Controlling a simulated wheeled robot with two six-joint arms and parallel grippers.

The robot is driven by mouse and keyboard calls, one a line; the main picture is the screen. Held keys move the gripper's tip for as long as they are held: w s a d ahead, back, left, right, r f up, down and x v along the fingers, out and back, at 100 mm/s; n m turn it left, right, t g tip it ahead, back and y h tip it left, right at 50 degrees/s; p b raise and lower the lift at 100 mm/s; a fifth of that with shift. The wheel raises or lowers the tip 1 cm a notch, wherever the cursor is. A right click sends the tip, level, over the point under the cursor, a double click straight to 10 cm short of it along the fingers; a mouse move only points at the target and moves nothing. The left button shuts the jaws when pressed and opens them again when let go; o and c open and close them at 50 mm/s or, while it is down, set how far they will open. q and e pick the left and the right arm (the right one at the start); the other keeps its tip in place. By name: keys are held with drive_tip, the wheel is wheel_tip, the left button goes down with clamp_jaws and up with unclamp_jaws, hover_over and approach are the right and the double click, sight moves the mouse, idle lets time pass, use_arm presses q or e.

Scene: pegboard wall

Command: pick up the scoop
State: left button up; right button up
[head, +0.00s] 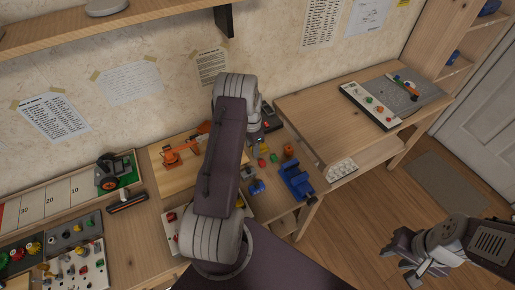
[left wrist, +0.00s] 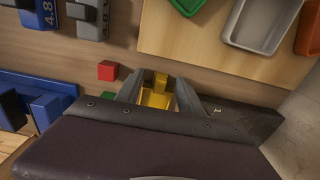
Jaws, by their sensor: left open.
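My left gripper (left wrist: 158,84) is open in the left wrist view, with its two fingers apart. A yellow piece (left wrist: 157,97), which may be the scoop, shows between the fingers; I cannot tell whether they touch it. In the head view my left arm covers the middle of the bench, and its fingertips are hidden. No thing there is clearly a scoop. My right gripper (head: 424,262) is at the lower right, above the floor and away from the benches; its jaw opening is unclear.
A red cube (left wrist: 107,70) lies just left of the fingers in the left wrist view. Blue parts (left wrist: 45,103) lie further left, and a grey tray (left wrist: 262,24) is at the upper right. In the head view a blue vise (head: 297,180) is on the bench's right edge.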

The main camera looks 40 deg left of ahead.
use_arm(q)
drive_tip(key=shift+f, duration=0.15)
clamp_jaws()
